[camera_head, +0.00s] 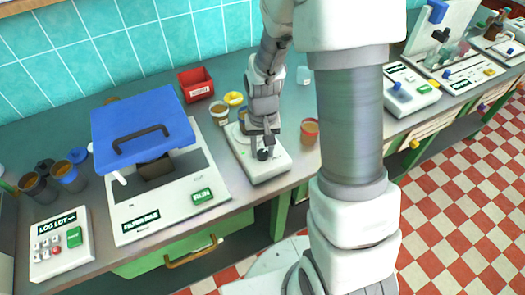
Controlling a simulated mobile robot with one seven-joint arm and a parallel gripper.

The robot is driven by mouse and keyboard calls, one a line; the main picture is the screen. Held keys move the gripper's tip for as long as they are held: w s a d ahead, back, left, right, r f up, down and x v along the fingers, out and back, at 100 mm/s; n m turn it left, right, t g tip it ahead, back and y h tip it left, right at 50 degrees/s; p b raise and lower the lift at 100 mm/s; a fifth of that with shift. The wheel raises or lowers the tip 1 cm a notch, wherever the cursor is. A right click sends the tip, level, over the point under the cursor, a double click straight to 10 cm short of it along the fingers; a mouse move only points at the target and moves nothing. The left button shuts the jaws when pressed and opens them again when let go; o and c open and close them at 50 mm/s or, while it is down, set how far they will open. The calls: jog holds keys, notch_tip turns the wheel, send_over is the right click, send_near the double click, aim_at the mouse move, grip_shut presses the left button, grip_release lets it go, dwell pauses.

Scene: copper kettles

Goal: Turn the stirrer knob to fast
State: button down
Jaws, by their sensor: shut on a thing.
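A white stirrer unit (268,171) stands on the grey counter, just left of my upright arm link. Its dark knob (263,154) is on the front part of the top. My gripper (262,146) reaches down over the unit, and its fingers are closed around the knob. My fingers partly cover the knob, so its pointer and any speed marks cannot be read. My wrist hides most of the back of the unit.
Left of the unit stands a white machine with an open blue lid (143,125) and a green RUN button. A red bin (196,84), a yellow ring (234,98) and cups stand behind. A red-rimmed cup (309,131) is close on the right. More machines line the right counter.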

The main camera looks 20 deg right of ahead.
aim_at(263, 153)
jog(key=m, duration=0.5)
jog(key=shift+m, duration=0.3)
jog(key=m+p, duration=0.1)
jog(key=m, duration=0.3)
jog(key=shift+m, duration=0.4)
jog(key=shift+c, duration=2.4)
grip_release()
jog(key=shift+r, duration=0.1)
notch_tip(263, 153, up, 17)
jog(key=p, duration=0.2)
jog(key=shift+r, duration=0.15)
